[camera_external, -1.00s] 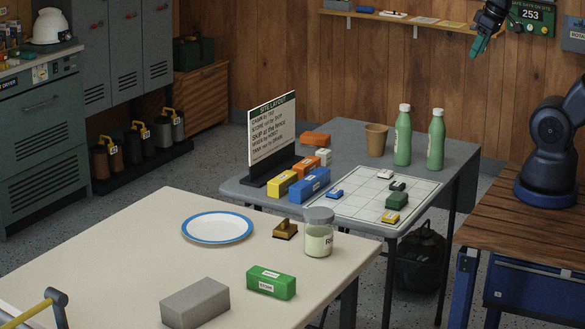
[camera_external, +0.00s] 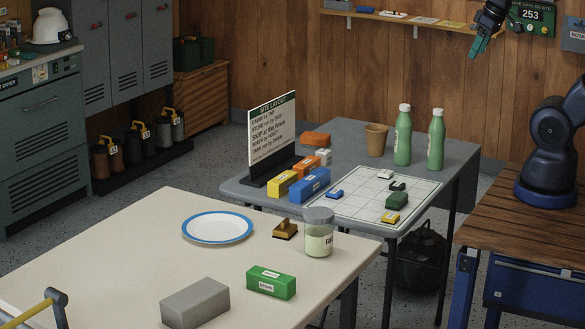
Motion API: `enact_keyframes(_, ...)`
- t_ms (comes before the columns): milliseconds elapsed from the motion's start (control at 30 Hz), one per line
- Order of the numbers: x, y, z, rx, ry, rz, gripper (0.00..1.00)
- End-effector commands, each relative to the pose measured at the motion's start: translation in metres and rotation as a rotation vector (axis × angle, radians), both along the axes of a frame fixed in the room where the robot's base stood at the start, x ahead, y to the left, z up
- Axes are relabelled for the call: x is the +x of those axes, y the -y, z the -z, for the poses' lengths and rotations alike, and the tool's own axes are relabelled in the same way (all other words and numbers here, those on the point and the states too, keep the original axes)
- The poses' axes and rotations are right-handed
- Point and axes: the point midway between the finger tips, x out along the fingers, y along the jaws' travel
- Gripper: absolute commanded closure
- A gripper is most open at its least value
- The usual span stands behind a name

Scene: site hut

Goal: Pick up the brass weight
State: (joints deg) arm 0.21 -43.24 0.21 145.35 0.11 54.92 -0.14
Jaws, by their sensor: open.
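A small brass-coloured block with a knob on top, which looks like the brass weight (camera_external: 285,230), stands on the cream table (camera_external: 130,255). It is between the blue-rimmed plate (camera_external: 218,229) and the lidded glass jar (camera_external: 319,236), apart from the plate and close to the jar. My gripper (camera_external: 477,46), with teal fingers, hangs high at the upper right in front of the wood wall, far from the block. It is open, and nothing shows between its fingers.
A green block (camera_external: 271,282) and a grey block (camera_external: 195,303) lie on the cream table's front part. The grey table (camera_external: 455,155) behind holds a sign (camera_external: 271,130), coloured blocks, a cup (camera_external: 376,139) and two green bottles (camera_external: 403,138). A shelf (camera_external: 415,22) runs along the wall.

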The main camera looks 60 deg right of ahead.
Motion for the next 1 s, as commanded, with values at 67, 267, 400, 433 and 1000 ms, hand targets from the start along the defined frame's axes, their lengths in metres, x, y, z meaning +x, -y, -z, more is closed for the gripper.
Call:
enact_keyframes(67, 0.001, 0.0, 0.0, 0.002, -0.001, 0.001, 0.33)
enact_keyframes(267, 0.021, -0.005, -0.005, 0.033, -0.028, 0.048, 0.33)
enact_keyframes(400, 0.052, -0.013, -0.011, 0.076, -0.067, 0.125, 0.33)
enact_keyframes(433, 0.058, -0.015, -0.011, 0.085, -0.076, 0.143, 0.33)
enact_keyframes(1000, 0.191, -0.079, 0.008, 0.168, -0.223, 0.507, 0.33)
